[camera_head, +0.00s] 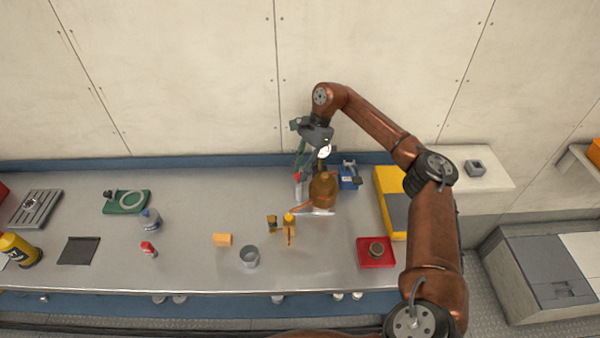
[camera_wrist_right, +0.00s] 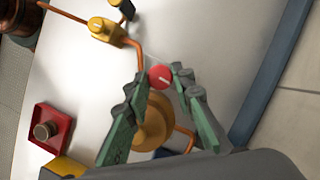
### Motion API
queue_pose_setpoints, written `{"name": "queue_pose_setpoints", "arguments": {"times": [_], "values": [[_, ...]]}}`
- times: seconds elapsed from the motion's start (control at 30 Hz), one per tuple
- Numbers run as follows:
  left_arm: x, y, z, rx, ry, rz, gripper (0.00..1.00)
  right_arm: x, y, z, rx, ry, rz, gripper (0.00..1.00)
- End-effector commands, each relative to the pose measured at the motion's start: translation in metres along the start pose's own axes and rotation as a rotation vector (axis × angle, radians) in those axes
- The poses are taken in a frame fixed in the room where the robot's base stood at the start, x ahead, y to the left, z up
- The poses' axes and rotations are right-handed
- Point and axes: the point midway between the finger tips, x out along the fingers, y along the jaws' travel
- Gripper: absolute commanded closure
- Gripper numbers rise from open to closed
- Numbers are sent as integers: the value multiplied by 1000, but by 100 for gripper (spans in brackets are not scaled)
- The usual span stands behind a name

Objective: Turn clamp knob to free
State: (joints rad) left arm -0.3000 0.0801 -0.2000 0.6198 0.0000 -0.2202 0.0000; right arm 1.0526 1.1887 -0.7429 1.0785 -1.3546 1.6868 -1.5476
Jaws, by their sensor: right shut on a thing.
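A round red knob (camera_wrist_right: 160,77) with a pale line across its face sits between the fingertips of my right gripper (camera_wrist_right: 160,74) in the wrist view. The fingers close on its two sides. In the head view my right gripper (camera_head: 299,172) reaches down at the back of the bench, and the red knob (camera_head: 298,178) shows small at its tips. A brown-gold rounded vessel (camera_head: 323,190) stands just right of the knob; it shows under the fingers in the wrist view (camera_wrist_right: 153,127). The pale line runs slanted. My left gripper is not in view.
A yellow valve (camera_head: 290,219) on an orange pipe stands in front. A white gauge (camera_head: 324,151), a blue item (camera_head: 348,178), a yellow case (camera_head: 387,187) and a red tray (camera_head: 364,262) are near. A grey cup (camera_head: 249,257) stands front left. Bare bench lies between items at left.

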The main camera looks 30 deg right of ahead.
Motion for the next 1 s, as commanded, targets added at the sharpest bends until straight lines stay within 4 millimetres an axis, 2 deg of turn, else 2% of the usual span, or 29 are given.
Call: {"name": "queue_pose_setpoints", "arguments": {"times": [0.3, 0.87, 0.9, 1.0], "values": [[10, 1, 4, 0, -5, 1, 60, 1, -2, -1, -122, 2, 49, 100], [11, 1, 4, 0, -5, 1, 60, 0, -1, -1, -150, 3, 63, 100], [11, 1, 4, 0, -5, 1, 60, 0, -1, -1, -150, 3, 63, 77], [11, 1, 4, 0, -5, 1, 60, 0, -1, -1, -150, 3, 62, 70]]}}
